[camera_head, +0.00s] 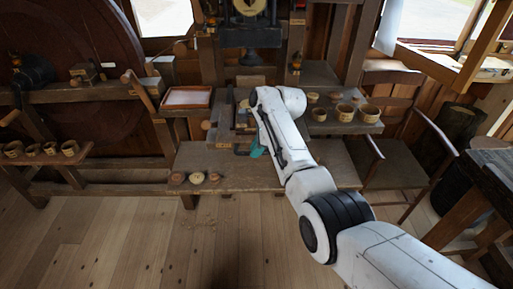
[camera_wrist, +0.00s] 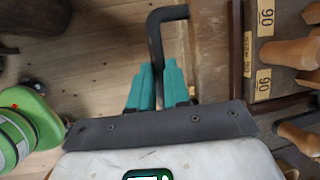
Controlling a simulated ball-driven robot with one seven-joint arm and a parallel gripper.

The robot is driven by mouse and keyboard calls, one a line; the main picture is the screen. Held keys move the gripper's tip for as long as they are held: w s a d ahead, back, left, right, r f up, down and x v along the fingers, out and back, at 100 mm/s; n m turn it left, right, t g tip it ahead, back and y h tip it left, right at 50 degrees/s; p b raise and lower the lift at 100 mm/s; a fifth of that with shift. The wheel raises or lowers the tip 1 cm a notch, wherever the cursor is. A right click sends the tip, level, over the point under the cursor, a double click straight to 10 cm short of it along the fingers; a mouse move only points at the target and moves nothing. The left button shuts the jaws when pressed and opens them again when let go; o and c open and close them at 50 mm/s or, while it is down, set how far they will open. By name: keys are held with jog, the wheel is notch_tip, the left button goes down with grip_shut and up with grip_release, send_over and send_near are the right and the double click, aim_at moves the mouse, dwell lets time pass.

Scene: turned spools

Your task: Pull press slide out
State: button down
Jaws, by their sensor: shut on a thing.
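My gripper (camera_wrist: 158,85) has teal fingers, which are closed around a black bent bar handle (camera_wrist: 155,42) in the wrist view. The bar runs up between the fingers and bends right at its top. In the head view my gripper (camera_head: 257,149) is low at the front of the press, beside the bench. The dark press (camera_head: 248,36) stands behind my arm. The press slide that the handle belongs to is mostly hidden by my arm, and I cannot tell how far out it is.
Several small turned wooden cups (camera_head: 345,112) stand on the bench right of my arm. A shallow tray (camera_head: 187,97) is to the left. Round pieces (camera_head: 197,178) lie on the low bench (camera_head: 230,163). A chair (camera_head: 395,165) stands right.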

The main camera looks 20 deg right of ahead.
jog(key=c, duration=1.1)
grip_release()
jog(key=v, duration=1)
jog(key=shift+r+b, duration=0.3)
jog(key=shift+r, duration=0.05)
jog(key=shift+s+d, duration=0.1)
jog(key=shift+s, duration=0.05)
jog(key=s+d+f+n+g+h, duration=0.1)
jog(key=s+d+f+n+h, duration=0.15)
jog(key=s+f+n, duration=1.45)
jog(key=s, duration=1.3)
jog(key=s+f+n+g+h, duration=0.1)
jog(key=s+f+n, duration=0.2)
jog(key=s, duration=1.4)
jog(key=shift+s+f, duration=0.25)
jog(key=shift+f, duration=0.55)
